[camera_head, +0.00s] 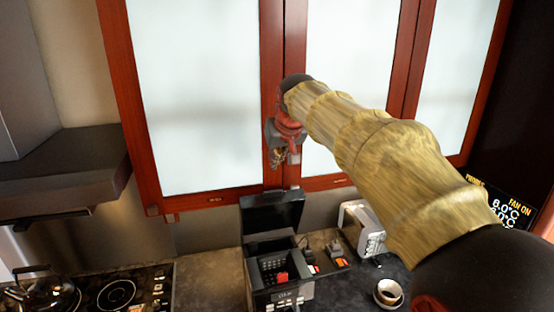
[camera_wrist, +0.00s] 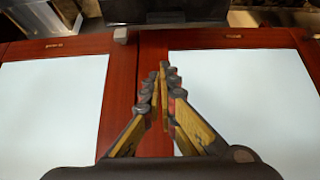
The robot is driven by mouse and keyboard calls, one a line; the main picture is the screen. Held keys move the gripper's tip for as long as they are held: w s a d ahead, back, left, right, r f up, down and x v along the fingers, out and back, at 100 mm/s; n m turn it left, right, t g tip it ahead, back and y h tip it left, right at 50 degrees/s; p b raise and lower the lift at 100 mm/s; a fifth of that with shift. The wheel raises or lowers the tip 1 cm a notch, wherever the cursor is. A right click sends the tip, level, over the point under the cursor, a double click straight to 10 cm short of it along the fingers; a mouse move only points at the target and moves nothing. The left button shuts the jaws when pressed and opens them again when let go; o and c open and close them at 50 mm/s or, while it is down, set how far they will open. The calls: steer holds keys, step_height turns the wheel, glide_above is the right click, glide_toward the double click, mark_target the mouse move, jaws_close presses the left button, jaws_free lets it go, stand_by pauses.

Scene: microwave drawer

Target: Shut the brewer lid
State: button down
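The brewer (camera_head: 282,291) is a dark box on the counter, with a keypad-like inside and a red part showing. Its black lid (camera_head: 272,211) stands raised, upright at the back of the body. A dark panel at the top of the wrist view (camera_wrist: 165,9) looks like this lid. My gripper (camera_head: 280,158) is above the lid, in front of the wall cabinet, and does not touch the lid. In the wrist view my gripper's fingers (camera_wrist: 159,72) are drawn together with nothing seen between them.
Red-framed cabinet doors (camera_head: 200,90) fill the space behind my arm. A white toaster-like appliance (camera_head: 362,229) and a round cup (camera_head: 388,293) stand right of the brewer. A stove (camera_head: 120,290) with a kettle (camera_head: 45,293) is at left. Counter left of the brewer is clear.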

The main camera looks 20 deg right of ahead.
steer(key=f, duration=0.4)
steer(key=f+p, duration=0.1)
steer(key=f, duration=0.1)
steer(key=shift+w, duration=0.35)
steer(key=shift+s+f, duration=0.15)
steer(key=shift+f, duration=0.2)
steer(key=shift+s, duration=0.1)
steer(key=shift+f, duration=0.1)
